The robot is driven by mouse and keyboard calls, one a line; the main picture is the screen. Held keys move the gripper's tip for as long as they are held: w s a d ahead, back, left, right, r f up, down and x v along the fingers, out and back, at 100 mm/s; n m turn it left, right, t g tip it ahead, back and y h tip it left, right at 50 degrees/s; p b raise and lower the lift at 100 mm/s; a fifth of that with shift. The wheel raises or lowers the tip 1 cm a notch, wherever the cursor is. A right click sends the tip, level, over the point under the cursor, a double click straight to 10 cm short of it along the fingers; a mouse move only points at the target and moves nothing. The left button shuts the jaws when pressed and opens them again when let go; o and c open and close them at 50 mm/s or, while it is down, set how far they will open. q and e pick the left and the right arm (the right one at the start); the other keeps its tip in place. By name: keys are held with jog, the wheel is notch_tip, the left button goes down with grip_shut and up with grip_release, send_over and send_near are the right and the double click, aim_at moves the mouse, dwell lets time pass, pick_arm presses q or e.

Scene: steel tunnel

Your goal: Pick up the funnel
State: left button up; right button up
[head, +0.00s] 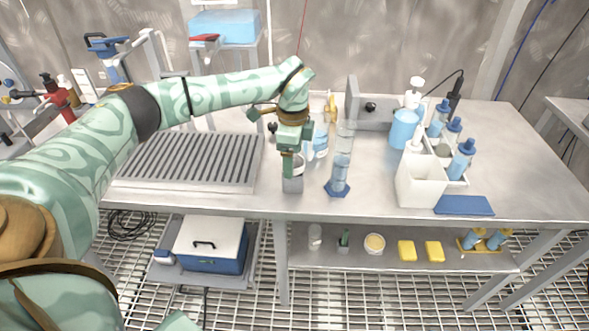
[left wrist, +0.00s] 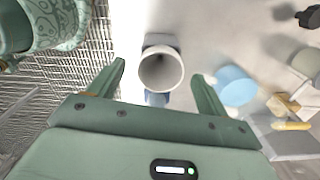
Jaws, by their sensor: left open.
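The funnel (left wrist: 161,69) shows in the left wrist view as a pale, round, open mouth with a darker hollow. In the head view its pale rim (head: 299,168) shows partly behind my left gripper, above a small grey block (head: 292,185) near the table's front edge. My left gripper (head: 292,165) points down over it. In the left wrist view my left gripper (left wrist: 158,78) is open, with one finger on each side of the funnel's mouth. I cannot tell whether the fingers touch it.
A clear cylinder (head: 341,165) on a blue foot stands just right of my left gripper. A beaker of blue liquid (head: 319,142) is behind. A ribbed grey tray (head: 190,163) lies left. A white container (head: 419,182) and blue-topped bottles (head: 461,158) stand right.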

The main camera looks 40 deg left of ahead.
pick_arm(q)
jog(key=shift+f, duration=0.75)
jog(key=shift+r, duration=0.1)
pick_arm(e)
jog(key=shift+a+f, duration=0.15)
jog(key=shift+f, duration=0.05)
pick_arm(q)
jog(key=c, duration=1.1)
jog(key=shift+o, duration=0.2)
